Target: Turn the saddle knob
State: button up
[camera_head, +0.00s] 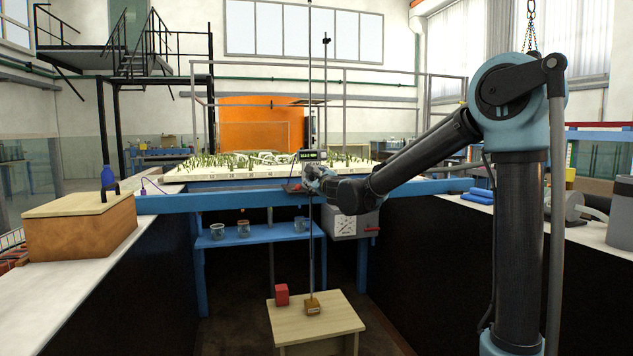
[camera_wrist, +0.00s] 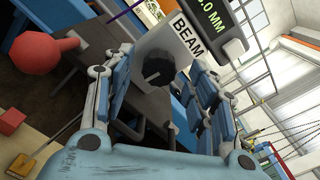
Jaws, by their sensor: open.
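In the wrist view a dark round knob (camera_wrist: 158,68) sits on a pale housing marked BEAM (camera_wrist: 187,38), below a digital readout (camera_wrist: 215,18) ending in "0 MM". My gripper (camera_wrist: 160,76) is open, its blue-and-grey fingers on both sides of the knob in the picture. I cannot tell whether any finger touches it. In the head view my gripper (camera_head: 318,180) is at the blue beam, just below the small readout box (camera_head: 311,155). The knob is not distinguishable there.
A thin vertical rod (camera_head: 310,240) stands close by my gripper. A grey box with a red handle (camera_head: 350,222) hangs below the beam. A low wooden table (camera_head: 340,317) holds a red cube (camera_head: 281,294) and a small wooden block (camera_head: 312,305). Blue beams (camera_head: 230,201) cross the channel.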

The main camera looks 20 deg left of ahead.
jog(key=shift+x, duration=1.05)
jog(key=c, duration=1)
jog(key=shift+c, duration=0.2)
jog(key=shift+m, duration=0.3)
jog(key=o, duration=1)
jog(key=shift+o, duration=0.2)
jog(key=v, duration=1.2)
